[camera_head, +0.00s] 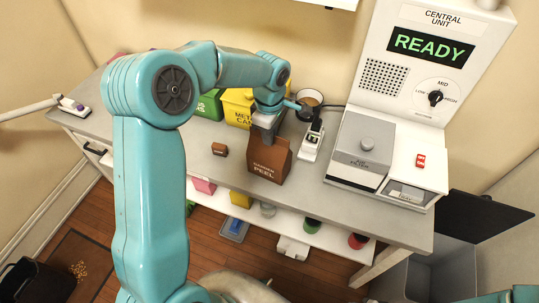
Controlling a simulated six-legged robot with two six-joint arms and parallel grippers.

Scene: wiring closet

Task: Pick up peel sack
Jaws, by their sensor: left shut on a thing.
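The peel sack (268,165) is a brown paper bag with a folded top and lettering that includes "PEEL". It is upright at the front edge of the grey bench in the head view. My left gripper (265,130) comes down from above and is shut on the top of the sack. Whether the sack's base touches the bench cannot be told. The fingertips are partly hidden by the sack's top. My right gripper is not in view; only a bit of teal arm shows at the bottom right corner.
A yellow bin (238,108) and a green bin (210,105) stand behind my left arm. A small brown block (220,149) lies left of the sack. A white device (312,143) stands close on its right. The central unit (425,75) reads "READY". A lower shelf holds several items.

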